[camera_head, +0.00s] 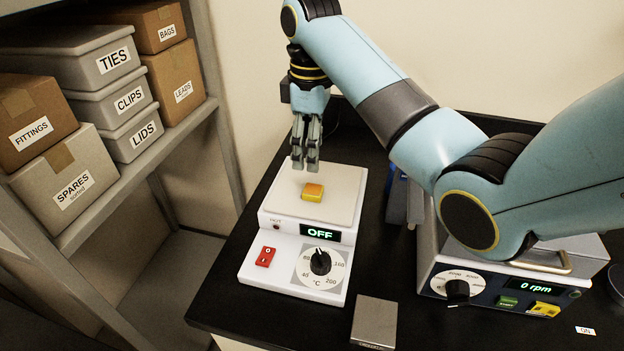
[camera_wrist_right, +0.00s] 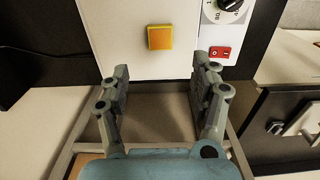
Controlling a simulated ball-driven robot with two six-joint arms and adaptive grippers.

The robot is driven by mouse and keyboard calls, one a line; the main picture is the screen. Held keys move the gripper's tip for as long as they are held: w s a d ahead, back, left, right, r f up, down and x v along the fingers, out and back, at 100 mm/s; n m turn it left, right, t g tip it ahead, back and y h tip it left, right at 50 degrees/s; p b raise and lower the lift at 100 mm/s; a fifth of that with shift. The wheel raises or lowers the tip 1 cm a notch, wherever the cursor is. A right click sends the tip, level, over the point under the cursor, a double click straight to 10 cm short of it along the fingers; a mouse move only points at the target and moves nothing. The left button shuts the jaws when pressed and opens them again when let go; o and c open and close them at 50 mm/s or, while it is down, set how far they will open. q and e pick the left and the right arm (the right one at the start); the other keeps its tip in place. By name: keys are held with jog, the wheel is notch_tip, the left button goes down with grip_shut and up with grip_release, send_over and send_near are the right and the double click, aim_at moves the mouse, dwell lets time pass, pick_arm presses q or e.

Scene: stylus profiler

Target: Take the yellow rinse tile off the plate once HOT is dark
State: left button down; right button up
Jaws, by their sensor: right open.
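The yellow tile (camera_head: 313,192), with an orange-toned top, lies on the white plate (camera_head: 343,183) of the hotplate, near its front. In the right wrist view the tile (camera_wrist_right: 160,37) lies beyond the open fingers, apart from them. The display (camera_head: 320,233) reads OFF. The small HOT lamp (camera_head: 277,226) looks dark. My right gripper (camera_head: 306,165) points down above the plate, behind and over the tile. It is open and empty, as the wrist view (camera_wrist_right: 160,85) shows. My left gripper is out of view.
The hotplate's dial (camera_head: 320,262) and red switch (camera_head: 265,256) are on its front. A stirrer (camera_head: 490,285) reading 0 rpm stands at right under my arm. A grey block (camera_head: 374,322) lies at the bench's front. Shelves (camera_head: 170,150) with labelled boxes stand at left.

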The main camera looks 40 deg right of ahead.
aim_at(316, 190)
jog(key=f, duration=0.3)
jog(key=shift+s+a+f, duration=0.15)
jog(key=shift+s+f, duration=0.1)
jog(key=shift+f, duration=0.1)
jog(key=shift+w+f, duration=0.1)
jog(key=shift+f, duration=0.2)
jog(key=f, duration=0.1)
jog(key=f+p, duration=0.1)
jog(key=f, duration=0.1)
jog(key=f+p, duration=0.1)
jog(key=shift+s+d+f, duration=0.2)
jog(key=shift+s+d, duration=0.1)
jog(key=shift+d, duration=0.1)
jog(key=shift+f, duration=0.3)
jog(key=shift+w, duration=0.1)
jog(key=c, duration=1.1)
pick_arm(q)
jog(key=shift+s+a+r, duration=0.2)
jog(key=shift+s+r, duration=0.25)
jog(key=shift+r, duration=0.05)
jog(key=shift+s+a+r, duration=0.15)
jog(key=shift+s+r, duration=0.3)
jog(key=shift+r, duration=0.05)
